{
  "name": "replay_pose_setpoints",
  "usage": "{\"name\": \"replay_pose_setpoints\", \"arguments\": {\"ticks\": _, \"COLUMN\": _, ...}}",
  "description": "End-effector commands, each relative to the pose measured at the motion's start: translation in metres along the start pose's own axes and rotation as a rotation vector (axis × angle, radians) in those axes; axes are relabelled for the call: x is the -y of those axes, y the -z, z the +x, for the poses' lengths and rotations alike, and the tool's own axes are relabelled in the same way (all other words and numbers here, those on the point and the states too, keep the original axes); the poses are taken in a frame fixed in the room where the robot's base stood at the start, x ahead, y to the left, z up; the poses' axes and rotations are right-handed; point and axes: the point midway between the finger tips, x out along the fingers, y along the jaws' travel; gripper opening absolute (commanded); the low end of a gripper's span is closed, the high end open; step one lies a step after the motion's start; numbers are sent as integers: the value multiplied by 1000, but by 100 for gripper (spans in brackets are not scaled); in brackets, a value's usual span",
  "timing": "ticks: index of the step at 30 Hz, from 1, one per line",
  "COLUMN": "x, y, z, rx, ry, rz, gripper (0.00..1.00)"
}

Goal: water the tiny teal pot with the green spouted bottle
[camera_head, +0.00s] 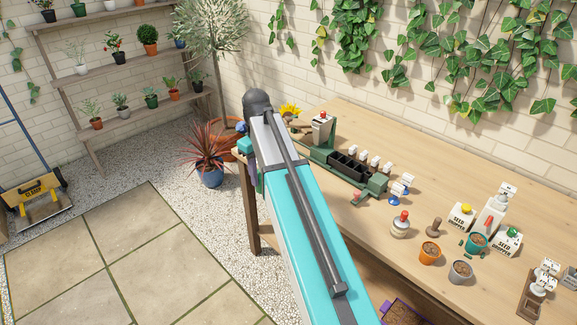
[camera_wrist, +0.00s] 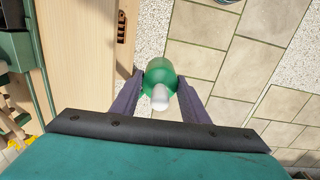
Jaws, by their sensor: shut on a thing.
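The green bottle (camera_wrist: 160,72) with a pale spout (camera_wrist: 160,98) is between the two dark fingers of my gripper (camera_wrist: 160,85) in the wrist view. My gripper is shut on it, over the floor beside the wooden bench. The tiny teal pot (camera_head: 477,242) stands on the right part of the bench in the head view, holding brown soil. It is well apart from my gripper and is not in the wrist view. In the head view I cannot make out the bottle; my arm hides much of that area.
An orange pot (camera_head: 430,252) and a grey pot (camera_head: 461,271) stand near the teal pot. White seed droppers (camera_head: 508,240), a white bottle (camera_head: 490,217) and a red-capped jar (camera_head: 400,226) crowd around. A black tray (camera_head: 350,167) lies farther left. Paving (camera_head: 90,262) is clear.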

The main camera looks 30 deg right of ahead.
Motion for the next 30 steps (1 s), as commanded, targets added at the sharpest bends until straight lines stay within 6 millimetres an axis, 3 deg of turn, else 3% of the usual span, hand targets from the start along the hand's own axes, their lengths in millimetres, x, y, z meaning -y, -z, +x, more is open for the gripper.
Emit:
{"name": "replay_pose_setpoints", "arguments": {"ticks": 1, "x": 18, "y": 6, "z": 1, "rx": -1, "ry": 0, "rz": -27, "gripper": 25}}
{"name": "replay_pose_setpoints", "arguments": {"ticks": 6, "x": 65, "y": 19, "z": 4, "rx": -2, "ry": -1, "rz": -98, "gripper": 25}}
{"name": "replay_pose_setpoints", "arguments": {"ticks": 12, "x": 102, "y": 25, "z": 6, "rx": -5, "ry": -3, "rz": -148, "gripper": 25}}
{"name": "replay_pose_setpoints", "arguments": {"ticks": 16, "x": 110, "y": 24, "z": 7, "rx": -8, "ry": -4, "rz": -155, "gripper": 25}}
{"name": "replay_pose_setpoints", "arguments": {"ticks": 30, "x": 109, "y": 24, "z": 7, "rx": -8, "ry": -4, "rz": -151, "gripper": 25}}
